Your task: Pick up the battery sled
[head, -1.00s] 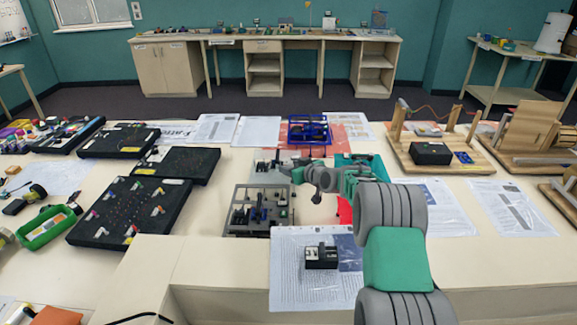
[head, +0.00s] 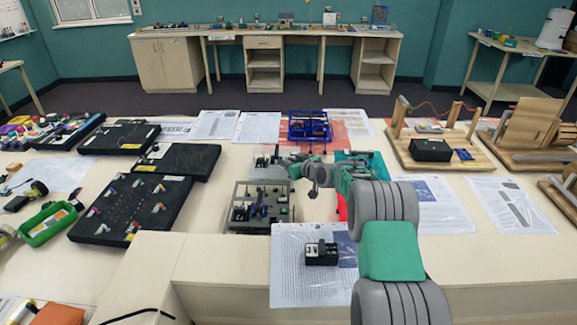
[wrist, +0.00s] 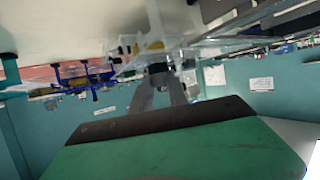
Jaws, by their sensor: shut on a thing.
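My gripper (head: 284,160) reaches left over the middle of the table in the head view. In the wrist view its two grey fingers (wrist: 160,75) come together on a small dark part. This joins a clear plate with black and yellow pieces (wrist: 150,46), which I take to be the battery sled. The fingers hide part of it, and its full outline is hard to make out. In the head view the arm partly covers that spot, so I cannot tell how far the sled is off the table.
A blue frame (head: 309,128) stands just beyond the gripper. A grey rack (head: 240,214) is nearer me. A small black box (head: 321,256) sits on a printed sheet (head: 290,285) at the front. Black boards (head: 130,205) fill the left; wooden stands (head: 430,160) are at right.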

